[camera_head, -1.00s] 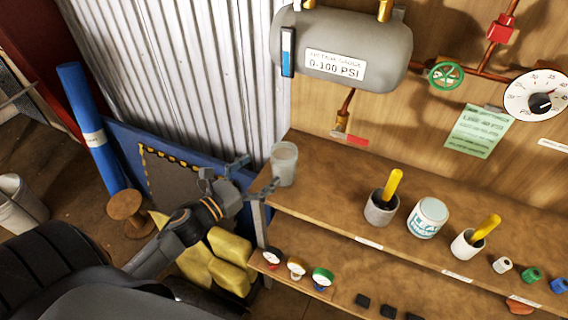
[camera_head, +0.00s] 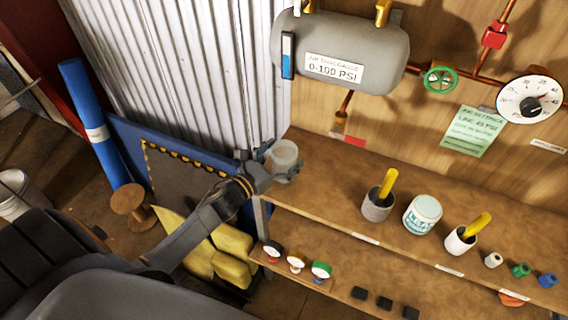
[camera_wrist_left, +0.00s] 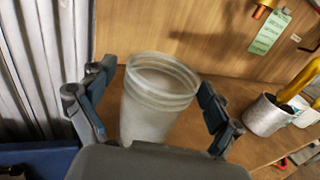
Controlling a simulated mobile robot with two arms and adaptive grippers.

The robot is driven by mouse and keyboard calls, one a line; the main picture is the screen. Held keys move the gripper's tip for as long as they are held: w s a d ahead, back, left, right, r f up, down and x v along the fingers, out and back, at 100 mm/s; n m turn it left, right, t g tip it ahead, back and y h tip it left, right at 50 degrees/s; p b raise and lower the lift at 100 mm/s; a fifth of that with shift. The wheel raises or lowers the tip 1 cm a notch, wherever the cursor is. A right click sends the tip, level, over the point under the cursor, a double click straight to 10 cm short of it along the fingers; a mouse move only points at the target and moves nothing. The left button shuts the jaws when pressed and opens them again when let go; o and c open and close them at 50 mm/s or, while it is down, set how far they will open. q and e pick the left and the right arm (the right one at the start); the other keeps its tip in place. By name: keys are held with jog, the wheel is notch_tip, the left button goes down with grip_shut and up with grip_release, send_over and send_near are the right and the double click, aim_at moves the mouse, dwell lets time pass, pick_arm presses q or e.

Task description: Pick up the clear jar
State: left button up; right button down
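The clear jar (camera_head: 284,154) stands upright at the left end of the upper wooden shelf (camera_head: 330,205). It is a frosted, see-through cylinder with a threaded open rim. My left gripper (camera_head: 279,165) is at the jar from the left, with its fingers around the jar's sides. In the left wrist view the jar (camera_wrist_left: 158,105) is between the two spread fingers of the left gripper (camera_wrist_left: 156,92). A gap shows on the left side and a narrower one on the right. The jar's base is hidden behind the gripper's body. My right gripper is not in view.
Right of the jar stand a grey cup with a yellow handle (camera_head: 376,208), a labelled white tub (camera_head: 422,214) and a white cup (camera_head: 459,241). A grey tank (camera_head: 345,50) hangs above. Corrugated metal (camera_head: 190,70) rises to the left. Shelf between jar and grey cup is clear.

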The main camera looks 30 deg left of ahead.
pick_arm(q)
jog(key=c, duration=1.2)
jog(key=shift+r, duration=0.2)
jog(key=shift+r, duration=0.3)
notch_tip(320, 180, up, 2)
jog(key=shift+r+b, duration=0.1)
jog(key=shift+b, duration=0.4)
jog(key=s+a+r+b, duration=0.2)
jog(key=s+a+r, duration=0.6)
jog(key=s, duration=0.3)
jog(key=shift+s+r, duration=0.25)
jog(key=shift+r, duration=0.65)
